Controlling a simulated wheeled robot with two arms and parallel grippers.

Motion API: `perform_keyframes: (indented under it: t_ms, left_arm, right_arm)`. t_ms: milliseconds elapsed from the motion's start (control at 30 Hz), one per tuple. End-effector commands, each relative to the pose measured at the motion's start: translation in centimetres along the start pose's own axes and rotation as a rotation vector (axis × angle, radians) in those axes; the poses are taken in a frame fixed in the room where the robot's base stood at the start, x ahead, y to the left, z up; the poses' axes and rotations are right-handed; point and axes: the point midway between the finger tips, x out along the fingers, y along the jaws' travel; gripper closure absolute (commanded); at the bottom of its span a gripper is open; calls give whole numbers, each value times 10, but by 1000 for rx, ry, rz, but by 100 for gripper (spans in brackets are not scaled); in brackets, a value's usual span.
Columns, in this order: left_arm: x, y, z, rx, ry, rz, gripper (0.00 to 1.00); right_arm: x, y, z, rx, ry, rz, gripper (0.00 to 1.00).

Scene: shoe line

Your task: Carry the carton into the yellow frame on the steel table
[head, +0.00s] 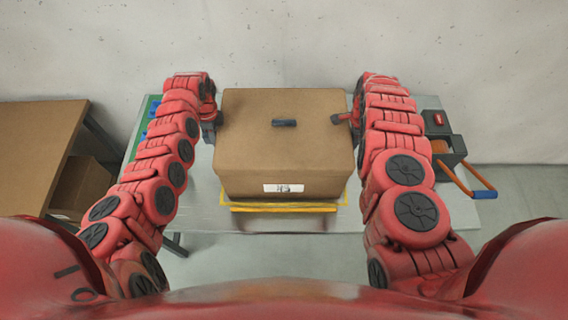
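The brown carton (284,145) is upright in the middle of the head view, over the steel table (205,205). A dark bar lies on its top and a white label is on its front.
A brown table (38,150) with a carton (82,187) below it stands at the left. A green mat with blue pieces (150,122) lies behind my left arm. A dark tool with an orange and blue handle (450,155) is on the steel table's right part.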

Motion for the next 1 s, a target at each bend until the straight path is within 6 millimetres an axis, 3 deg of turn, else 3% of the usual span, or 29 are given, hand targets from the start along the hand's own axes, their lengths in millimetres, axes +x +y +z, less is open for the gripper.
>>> perform_keyframes:
  t_ms: [33, 133, 533, 1000]
  left_arm:
    - [-2, 0, 0, 0, 0, 0, 50]
    - [-2, 0, 0, 0, 0, 0, 33]
    - [-9, -1, 0, 1, 0, -2, 33]
    - [-103, -2, 1, -2, 0, -4, 33]
  right_arm:
    - [-2, 0, 0, 0, 0, 0, 50]
    - [-2, 0, 0, 0, 0, 0, 32]
    - [-2, 0, 0, 0, 0, 1, 32]
    - [-2, 0, 0, 0, -1, 1, 32]
